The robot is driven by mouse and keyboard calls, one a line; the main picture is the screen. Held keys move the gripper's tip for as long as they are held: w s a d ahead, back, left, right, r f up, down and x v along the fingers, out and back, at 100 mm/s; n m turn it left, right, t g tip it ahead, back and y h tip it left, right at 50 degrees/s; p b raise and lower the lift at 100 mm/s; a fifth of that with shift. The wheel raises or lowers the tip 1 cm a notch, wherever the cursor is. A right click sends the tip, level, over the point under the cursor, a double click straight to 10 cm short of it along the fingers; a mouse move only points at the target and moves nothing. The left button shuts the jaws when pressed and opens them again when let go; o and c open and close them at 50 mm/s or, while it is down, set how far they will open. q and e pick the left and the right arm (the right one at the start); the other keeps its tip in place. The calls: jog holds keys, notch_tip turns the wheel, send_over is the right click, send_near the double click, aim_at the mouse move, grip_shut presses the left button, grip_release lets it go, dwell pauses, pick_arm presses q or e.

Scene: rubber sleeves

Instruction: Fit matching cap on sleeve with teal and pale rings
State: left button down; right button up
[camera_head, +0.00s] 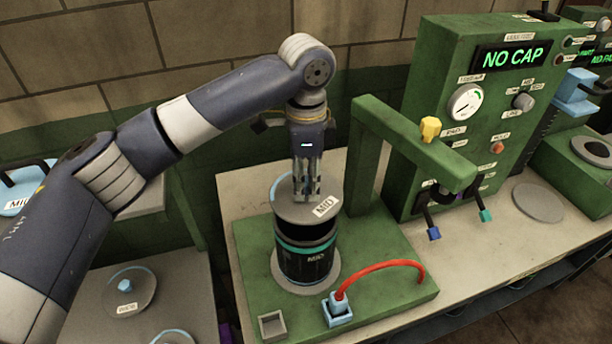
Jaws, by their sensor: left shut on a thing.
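A black sleeve (306,266) with a teal ring, a pale ring and a "MID" label stands upright on a round grey base on the green fixture. A flat grey cap (287,205) with a blue edge and a "MID" tag is directly over the sleeve's top. I cannot tell whether the cap rests on the sleeve or hovers just above it. My left gripper (307,195) points down at the middle of the cap and is shut on it; the fingertips hide its grip. My right gripper is not in view.
A green post with an overhanging arm (415,150) stands close right of the sleeve. A red hose (385,266) arches over the fixture's front right. The green panel's display (513,55) reads "NO CAP". Another grey cap (130,290) lies at lower left. A grey disc (538,202) lies at right.

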aim_at(306, 198)
pick_arm(q)
jog(key=shift+w+f, duration=0.15)
jog(key=shift+f, duration=0.35)
jog(key=shift+w+f+b, duration=0.2)
jog(key=shift+f+b, duration=0.15)
jog(key=shift+w+f+b, duration=0.1)
jog(key=shift+f+b, duration=0.65)
jog(key=shift+f, duration=0.2)
jog(key=shift+f+b, duration=0.2)
jog(key=shift+b, duration=0.3)
jog(key=shift+f+b, duration=0.5)
jog(key=shift+f, duration=1)
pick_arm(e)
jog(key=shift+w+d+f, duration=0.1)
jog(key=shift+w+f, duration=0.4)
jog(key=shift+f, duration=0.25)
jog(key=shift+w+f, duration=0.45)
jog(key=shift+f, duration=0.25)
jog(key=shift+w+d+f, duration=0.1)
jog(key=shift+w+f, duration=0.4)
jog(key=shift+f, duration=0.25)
pick_arm(q)
jog(key=c, duration=1.2)
grip_release()
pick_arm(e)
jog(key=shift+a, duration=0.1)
